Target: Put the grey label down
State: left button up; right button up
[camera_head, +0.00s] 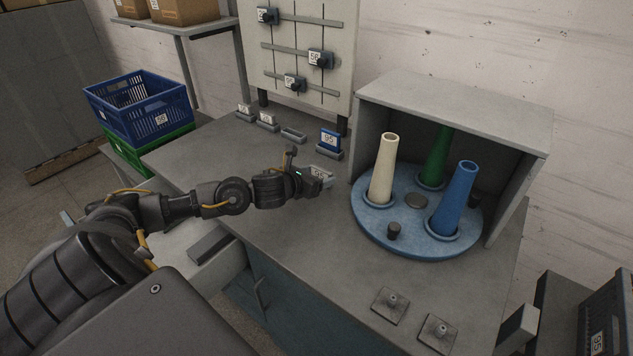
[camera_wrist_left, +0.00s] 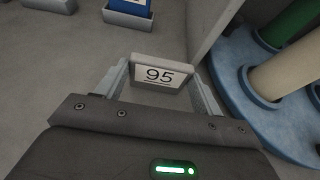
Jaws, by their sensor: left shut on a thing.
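Whether the label touches the table I cannot tell. A blue label reading 95 (camera_head: 330,139) stands in a grey holder (camera_head: 328,154) just behind the gripper. An empty-looking grey holder (camera_head: 293,135) is left of it. My right gripper is not in view.
The round blue turntable (camera_head: 370,226) holds cream (camera_head: 384,170), green (camera_head: 437,155) and blue (camera_head: 455,198) cones inside a grey housing (camera_head: 460,105). Two small holders with pale labels (camera_head: 266,121) stand at the back left. Two square pegged plates (camera_head: 390,306) lie in front. The table's middle is clear.

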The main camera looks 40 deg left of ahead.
pick_arm(q)
jog(key=shift+r, duration=0.15)
jog(key=shift+f, duration=0.2)
jog(key=o, duration=0.9)
jog(key=shift+o, duration=0.3)
jog(key=shift+r, duration=0.15)
